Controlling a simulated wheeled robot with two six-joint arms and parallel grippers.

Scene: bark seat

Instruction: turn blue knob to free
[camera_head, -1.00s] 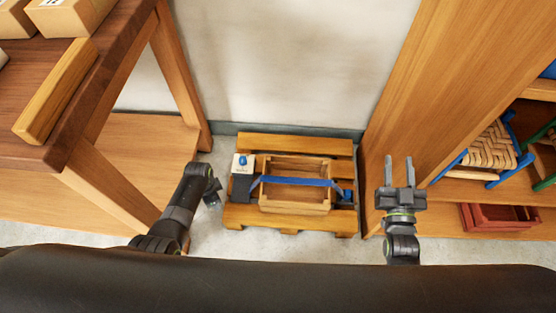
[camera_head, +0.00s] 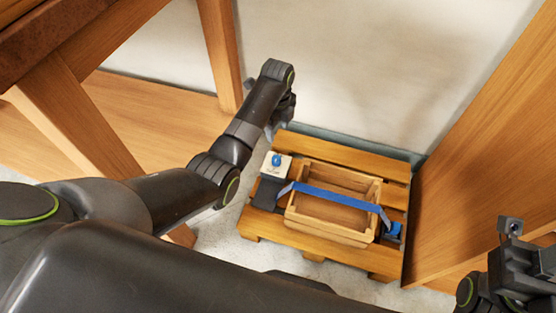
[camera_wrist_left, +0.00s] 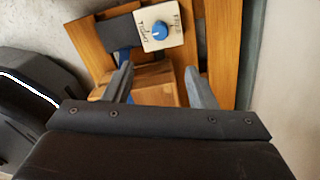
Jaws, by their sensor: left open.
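The blue knob (camera_head: 276,160) sits on a white plate at the left end of the blue strap (camera_head: 345,198). In the left wrist view the knob (camera_wrist_left: 159,31) is on the plate (camera_wrist_left: 174,41), with a "FREE" label on the right and what looks like "TIGHT" on the left. I cannot tell its pointer direction surely. My left gripper (camera_wrist_left: 162,82) is open and empty, its two fingers apart and the knob beyond them, untouched. In the head view the left gripper (camera_head: 277,118) is above the knob, its fingers mostly hidden. My right gripper (camera_head: 512,235) is at the right edge, seen nearly end-on.
The strap crosses a wooden crate (camera_head: 290,218) on a wooden pallet (camera_head: 322,151) on the floor. A wall is behind, a wooden bench leg (camera_head: 220,50) at left and a wooden cabinet side (camera_head: 480,160) at right. Bare floor shows left of the pallet.

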